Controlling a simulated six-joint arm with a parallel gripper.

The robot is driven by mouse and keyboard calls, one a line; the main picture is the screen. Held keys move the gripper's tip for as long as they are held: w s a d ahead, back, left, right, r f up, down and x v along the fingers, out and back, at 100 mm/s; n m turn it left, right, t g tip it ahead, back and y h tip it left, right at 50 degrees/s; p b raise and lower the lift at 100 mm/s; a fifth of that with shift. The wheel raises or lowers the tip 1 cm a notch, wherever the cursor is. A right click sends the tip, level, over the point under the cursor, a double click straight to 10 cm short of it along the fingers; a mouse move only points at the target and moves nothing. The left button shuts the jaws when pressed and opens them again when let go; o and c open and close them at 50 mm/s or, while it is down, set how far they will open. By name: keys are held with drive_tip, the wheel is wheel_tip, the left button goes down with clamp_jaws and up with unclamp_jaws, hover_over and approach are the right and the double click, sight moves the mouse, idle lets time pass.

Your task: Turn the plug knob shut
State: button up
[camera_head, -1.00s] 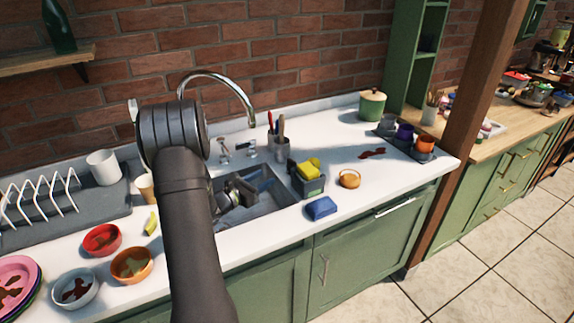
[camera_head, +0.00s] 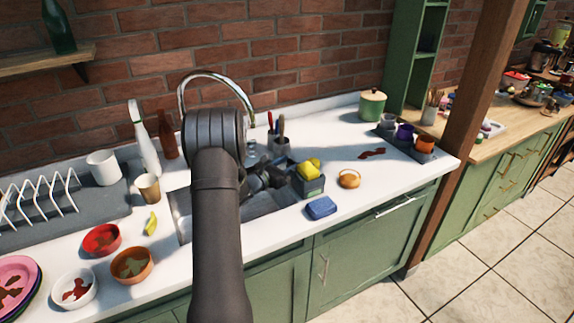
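The sink (camera_head: 262,210) is set in the white counter, largely covered by my arm. My gripper (camera_head: 268,178) is a dark shape over the back right part of the sink, beside the grey caddy; its fingers are too small and dark to tell whether they are open or shut. A small metal fitting (camera_head: 251,151) shows behind the sink at the right edge of my arm. I cannot tell if it is the plug knob, or whether my gripper touches it. The curved faucet (camera_head: 214,74) rises behind my arm; its base is hidden.
The caddy (camera_head: 309,187) with a yellow sponge stands right of the sink, close to my gripper. A utensil holder (camera_head: 280,145) is behind it. A blue sponge (camera_head: 321,208) lies in front. A white bottle (camera_head: 145,142) and a brown bottle (camera_head: 167,135) stand left.

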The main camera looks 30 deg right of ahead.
drive_tip(key=c, duration=0.6)
drive_tip(key=shift+w+a+m+g+h, duration=0.1)
drive_tip(key=shift+w+m+g+h, duration=0.1)
drive_tip(key=shift+m+g, duration=0.65)
drive_tip(key=shift+w+m+g+h, duration=0.15)
drive_tip(key=shift+m+g, duration=0.4)
drive_tip(key=shift+g, duration=0.6)
drive_tip(key=o, duration=0.7)
drive_tip(key=a, duration=1.1)
drive_tip(key=s+a, duration=0.1)
drive_tip(key=a, duration=0.5)
drive_tip(key=shift+s+a, duration=0.1)
drive_tip(key=shift+a, duration=0.15)
drive_tip(key=shift+d, duration=0.1)
